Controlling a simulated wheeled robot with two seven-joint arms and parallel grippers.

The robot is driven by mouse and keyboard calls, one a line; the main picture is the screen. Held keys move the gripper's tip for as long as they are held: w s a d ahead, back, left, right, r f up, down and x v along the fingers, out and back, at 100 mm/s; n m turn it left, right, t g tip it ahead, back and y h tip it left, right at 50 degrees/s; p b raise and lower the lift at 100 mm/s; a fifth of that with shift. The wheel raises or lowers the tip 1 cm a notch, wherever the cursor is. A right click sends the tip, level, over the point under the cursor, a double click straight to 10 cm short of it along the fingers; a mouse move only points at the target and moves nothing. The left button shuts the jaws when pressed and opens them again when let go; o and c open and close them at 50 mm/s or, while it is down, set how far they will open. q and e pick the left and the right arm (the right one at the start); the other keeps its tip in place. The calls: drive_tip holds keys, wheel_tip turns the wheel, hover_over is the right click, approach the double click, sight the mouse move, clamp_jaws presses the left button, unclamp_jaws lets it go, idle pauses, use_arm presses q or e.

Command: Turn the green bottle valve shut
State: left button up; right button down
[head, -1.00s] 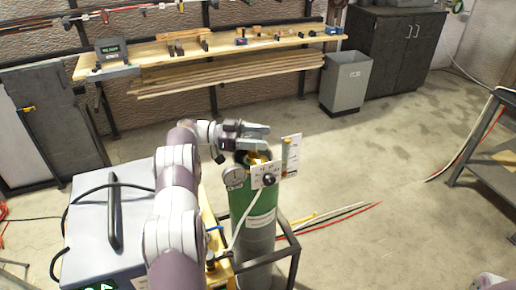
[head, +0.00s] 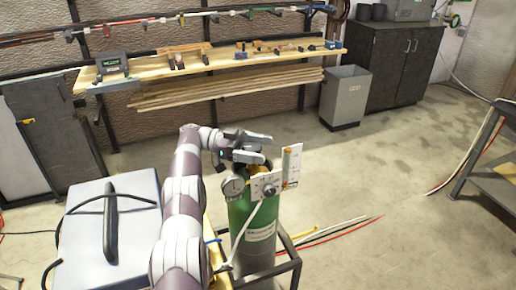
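The green bottle (head: 262,222) stands upright in a dark frame left of the middle of the floor. A round pressure gauge (head: 233,187) and a white plate with a dark knob (head: 266,186) sit at its top. My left gripper (head: 262,147) is at the bottle's top, reaching in from the left. Its two fingers look apart, one above the other in the picture. The bottle's valve is mostly hidden behind the gripper, with only a little brass (head: 263,168) showing below the fingers. I cannot tell whether the fingers touch the valve. My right gripper is not in view.
A grey case with a black handle (head: 110,225) is at the left, close to my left arm. A tall marked plate (head: 291,165) stands beside the regulator. Hoses (head: 325,232) lie on the floor to the right. A workbench (head: 220,60) runs behind; floor at right is mostly clear.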

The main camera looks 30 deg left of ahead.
sight(259, 147)
use_arm(q)
drive_tip(key=shift+r, duration=0.1)
wheel_tip(259, 147, up, 4)
drive_tip(key=shift+r, duration=0.1)
drive_tip(key=d+r+b, duration=0.6)
drive_tip(key=d, duration=0.5)
drive_tip(key=shift+d+r, duration=0.35)
drive_tip(key=shift+s, duration=0.1)
